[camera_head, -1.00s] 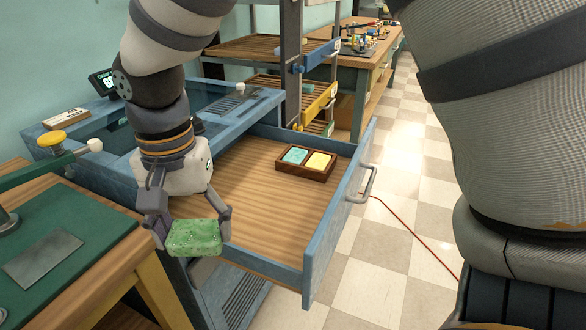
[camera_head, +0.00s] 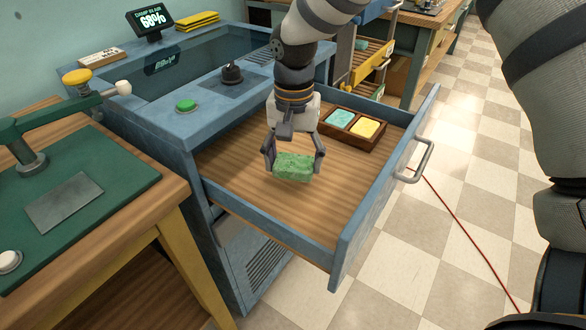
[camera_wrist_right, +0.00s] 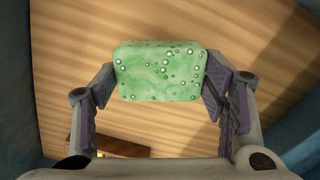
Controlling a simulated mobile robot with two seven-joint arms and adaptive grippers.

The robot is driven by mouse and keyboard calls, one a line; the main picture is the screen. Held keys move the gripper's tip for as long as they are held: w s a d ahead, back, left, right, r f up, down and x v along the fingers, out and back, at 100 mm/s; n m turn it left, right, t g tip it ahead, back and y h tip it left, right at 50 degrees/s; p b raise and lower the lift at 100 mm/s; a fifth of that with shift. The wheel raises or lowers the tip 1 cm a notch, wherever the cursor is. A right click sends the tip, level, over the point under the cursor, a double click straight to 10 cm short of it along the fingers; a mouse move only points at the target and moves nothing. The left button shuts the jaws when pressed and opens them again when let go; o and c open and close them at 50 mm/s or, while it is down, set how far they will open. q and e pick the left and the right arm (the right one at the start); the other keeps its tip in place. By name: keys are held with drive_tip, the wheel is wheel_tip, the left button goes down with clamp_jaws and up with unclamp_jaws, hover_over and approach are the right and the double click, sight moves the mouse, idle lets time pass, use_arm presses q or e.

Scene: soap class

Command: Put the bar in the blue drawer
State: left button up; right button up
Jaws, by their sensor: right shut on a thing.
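The green speckled bar (camera_head: 293,167) is between the fingers of my right gripper (camera_head: 293,160), which is shut on it. In the right wrist view the bar (camera_wrist_right: 160,70) is gripped at its two short ends. The blue drawer (camera_head: 262,236) is pulled open, with a wooden floor. The bar is inside the drawer's outline, over the middle of the floor; how large the gap below it is, I cannot tell exactly. My left gripper is not in view.
A brown tray (camera_head: 350,141) with a teal and a yellow block sits at the drawer's back right. A green-topped press bench (camera_head: 95,187) stands at left. The blue cabinet top has a green button (camera_head: 186,104) and a black knob (camera_head: 232,73). A red cable (camera_head: 455,225) lies on the floor.

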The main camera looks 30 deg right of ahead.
sight(296, 171)
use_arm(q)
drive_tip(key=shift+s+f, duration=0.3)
use_arm(e)
drive_tip(key=shift+w+d+f, duration=0.15)
drive_tip(key=shift+d+f, duration=0.05)
drive_tip(key=shift+f, duration=0.75)
drive_tip(key=shift+w+d+f, duration=0.1)
drive_tip(key=shift+d+f, duration=0.05)
drive_tip(key=shift+f, duration=0.8)
drive_tip(key=shift+f, duration=0.1)
drive_tip(key=o, duration=1.2)
wheel_tip(296, 171, up, 12)
drive_tip(key=shift+r+p, duration=0.15)
drive_tip(key=shift+p, duration=0.25)
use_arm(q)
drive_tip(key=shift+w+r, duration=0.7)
